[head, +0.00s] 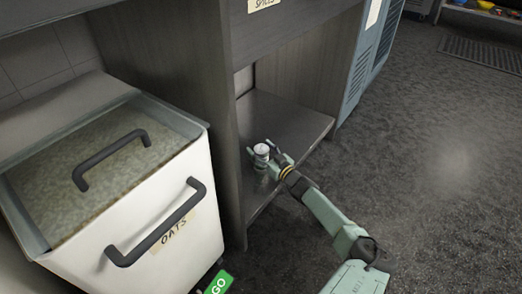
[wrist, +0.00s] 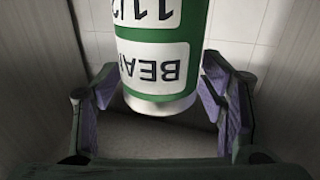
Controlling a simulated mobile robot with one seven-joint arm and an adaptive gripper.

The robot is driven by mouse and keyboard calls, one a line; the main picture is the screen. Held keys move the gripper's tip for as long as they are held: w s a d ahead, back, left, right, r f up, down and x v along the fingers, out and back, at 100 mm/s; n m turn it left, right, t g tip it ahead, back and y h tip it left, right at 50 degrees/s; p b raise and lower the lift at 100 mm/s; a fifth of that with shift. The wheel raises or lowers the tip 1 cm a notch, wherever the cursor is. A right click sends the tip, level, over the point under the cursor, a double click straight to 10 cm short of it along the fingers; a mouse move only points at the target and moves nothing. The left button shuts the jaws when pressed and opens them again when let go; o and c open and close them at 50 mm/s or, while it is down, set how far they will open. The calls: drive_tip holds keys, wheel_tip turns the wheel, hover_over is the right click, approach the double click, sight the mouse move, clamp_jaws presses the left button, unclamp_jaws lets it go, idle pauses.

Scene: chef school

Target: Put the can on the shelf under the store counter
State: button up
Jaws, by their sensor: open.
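The can (head: 262,152) stands upright on the low shelf (head: 290,120) under the counter, near the shelf's front left part. In the wrist view the can (wrist: 155,60) is green and white with lettering partly reading "BEA", and appears upside down. My gripper (head: 266,160) is at the can, with its fingers on either side. In the wrist view my gripper (wrist: 160,100) is open, with a gap between the can and each finger pad. The far side of the can is hidden.
A white oats bin (head: 140,200) with dark handles stands left of the shelf opening, beyond a dark side panel (head: 190,90). A blue-grey cabinet (head: 371,50) stands to the right. The dark floor (head: 430,170) at right is clear.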

drive_tip(key=shift+r, duration=0.2)
drive_tip(key=shift+s+d+p, duration=0.25)
drive_tip(key=shift+p, duration=0.05)
drive_tip(key=p+v, duration=0.2)
drive_tip(key=v, duration=0.9)
drive_tip(key=shift+s+p, duration=0.15)
drive_tip(key=shift+p, duration=0.2)
drive_tip(key=shift+d, duration=0.15)
